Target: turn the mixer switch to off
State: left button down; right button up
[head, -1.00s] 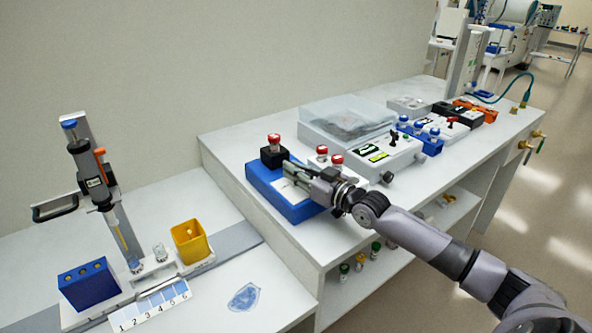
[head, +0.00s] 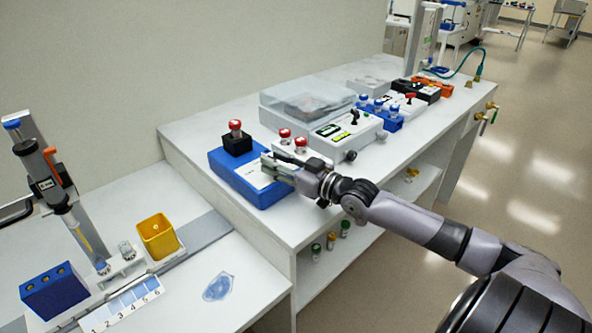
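A blue box (head: 222,172) with a black top piece (head: 237,144) stands at the near left end of the raised bench; it looks like the mixer. A red-capped vial (head: 236,129) stands upright in the black piece. A pale label panel (head: 257,174) is on its top. My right gripper (head: 268,164) is low over the right part of this box and hides some of it. I cannot tell if it touches the box or whether its fingers are apart. No switch on the box can be made out. My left gripper is not in view.
Two red-capped vials (head: 293,140) stand just behind my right gripper. Beyond is a white device (head: 330,143) with a black knob (head: 355,119) and green display. A blue vial rack (head: 385,121) is farther right. A yellow bin (head: 157,238) and a pipette stand are on the lower bench.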

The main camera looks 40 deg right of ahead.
jog(key=v, duration=0.6)
jog(key=shift+s, duration=0.2)
